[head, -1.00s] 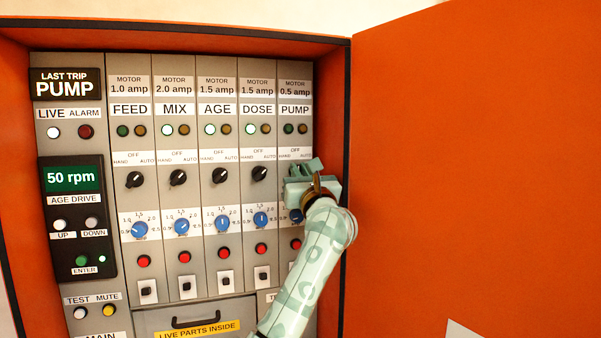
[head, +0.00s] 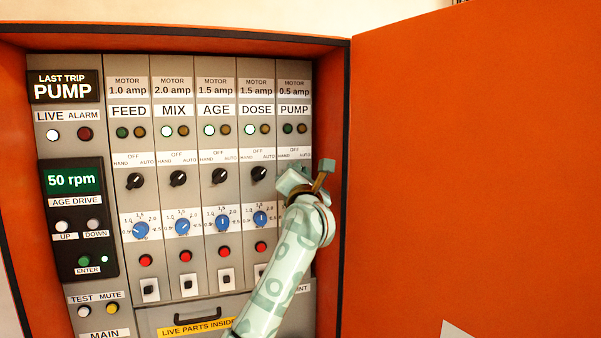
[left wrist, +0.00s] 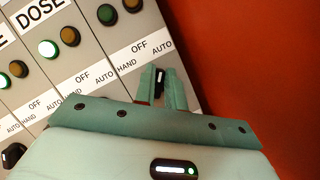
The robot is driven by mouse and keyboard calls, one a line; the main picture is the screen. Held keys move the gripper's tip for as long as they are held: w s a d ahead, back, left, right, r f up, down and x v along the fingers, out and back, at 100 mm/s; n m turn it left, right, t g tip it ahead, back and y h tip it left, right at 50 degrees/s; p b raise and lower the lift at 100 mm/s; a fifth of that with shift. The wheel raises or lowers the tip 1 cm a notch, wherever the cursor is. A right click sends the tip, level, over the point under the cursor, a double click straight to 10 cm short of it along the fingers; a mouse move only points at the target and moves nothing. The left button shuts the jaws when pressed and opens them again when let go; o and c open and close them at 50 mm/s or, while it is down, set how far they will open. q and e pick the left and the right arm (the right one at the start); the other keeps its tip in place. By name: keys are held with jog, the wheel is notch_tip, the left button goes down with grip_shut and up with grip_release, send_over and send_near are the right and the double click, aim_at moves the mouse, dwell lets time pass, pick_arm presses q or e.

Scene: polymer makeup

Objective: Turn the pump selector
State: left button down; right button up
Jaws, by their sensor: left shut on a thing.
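The pump selector is a black knob with a white mark. In the left wrist view the knob (left wrist: 160,80) sits between my two green fingers, under the OFF label, with HAND left and AUTO right. In the head view it is hidden behind my left gripper (head: 308,176), which is at the PUMP column (head: 294,111) on the panel's right side. My left gripper, also in the left wrist view (left wrist: 160,88), is shut on the knob. The exact direction of the knob's mark is hard to tell. The pump's green lamp (head: 288,128) looks dark. My right gripper is not in view.
The dose selector (head: 259,174) is close to the left of my gripper. Selectors for age (head: 219,176), mix (head: 178,178) and feed (head: 135,181) follow in a row. The open orange door (head: 470,190) stands close on the right.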

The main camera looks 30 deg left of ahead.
pick_arm(q)
jog(key=shift+m+h, duration=0.4)
jog(key=shift+m, duration=0.4)
jog(key=c, duration=1.5)
grip_release()
jog(key=shift+o, duration=0.2)
jog(key=b+v, duration=0.5)
jog(key=v, duration=1.1)
jog(key=shift+s+d+f, duration=0.1)
jog(key=shift+f, duration=0.05)
